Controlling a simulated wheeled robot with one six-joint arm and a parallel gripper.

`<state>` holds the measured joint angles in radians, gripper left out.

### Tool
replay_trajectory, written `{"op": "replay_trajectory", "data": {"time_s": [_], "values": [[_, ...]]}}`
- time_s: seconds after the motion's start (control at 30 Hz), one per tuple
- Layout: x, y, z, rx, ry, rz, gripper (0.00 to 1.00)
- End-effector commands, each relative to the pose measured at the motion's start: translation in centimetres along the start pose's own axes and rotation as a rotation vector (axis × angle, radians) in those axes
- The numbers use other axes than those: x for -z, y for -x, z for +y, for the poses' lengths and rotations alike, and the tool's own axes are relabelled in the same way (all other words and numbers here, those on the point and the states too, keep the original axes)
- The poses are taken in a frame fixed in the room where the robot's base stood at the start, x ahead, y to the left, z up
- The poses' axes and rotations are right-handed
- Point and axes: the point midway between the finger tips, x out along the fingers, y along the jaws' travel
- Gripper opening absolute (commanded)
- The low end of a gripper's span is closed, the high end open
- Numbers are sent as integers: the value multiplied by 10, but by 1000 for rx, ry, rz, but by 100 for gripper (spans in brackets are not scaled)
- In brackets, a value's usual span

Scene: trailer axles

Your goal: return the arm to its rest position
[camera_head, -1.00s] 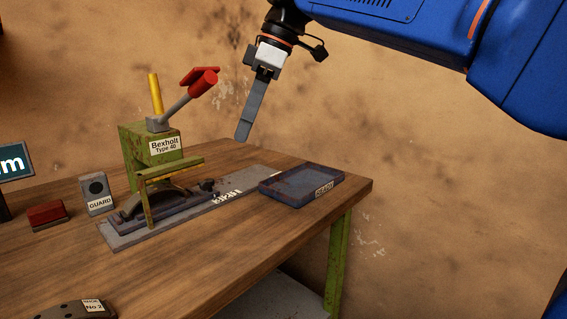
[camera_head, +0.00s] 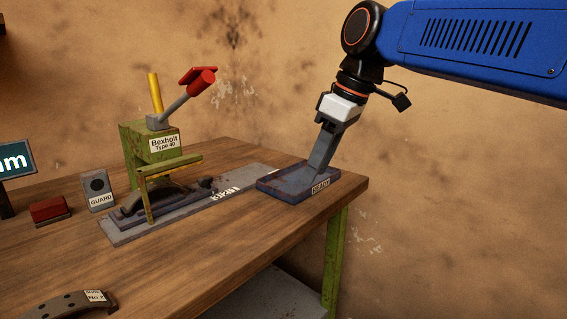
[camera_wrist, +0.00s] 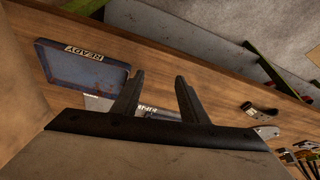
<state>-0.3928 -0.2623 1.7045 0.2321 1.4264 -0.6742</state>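My gripper (camera_head: 318,165) hangs tilted from the arm at the table's right end. In the head view its fingers overlap the tray, and I cannot tell their exact height above it. In the wrist view my gripper (camera_wrist: 157,85) has its two dark fingers apart, with nothing held between them. The blue tray labelled READY (camera_head: 268,182) is empty. It also shows left of the fingers in the wrist view (camera_wrist: 62,77).
The green Bexholt press (camera_head: 130,158) with its red-handled lever (camera_head: 203,82) stands left on a grey plate (camera_head: 122,234).

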Motion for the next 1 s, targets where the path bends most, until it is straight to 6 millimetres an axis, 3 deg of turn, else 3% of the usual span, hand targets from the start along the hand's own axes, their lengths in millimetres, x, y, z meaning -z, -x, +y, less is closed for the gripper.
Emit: {"op": "replay_trajectory", "data": {"time_s": [0.03, 0.3, 0.6, 0.8, 1.0], "values": [[-25, -5, 3, -27, -67, -2, 40], [-144, -46, 7, -164, -408, 1, 40], [-272, -109, -11, -314, -758, 25, 40], [-330, -147, -27, -385, -921, 47, 40], [-352, -162, -34, -412, -981, 57, 40]]}}
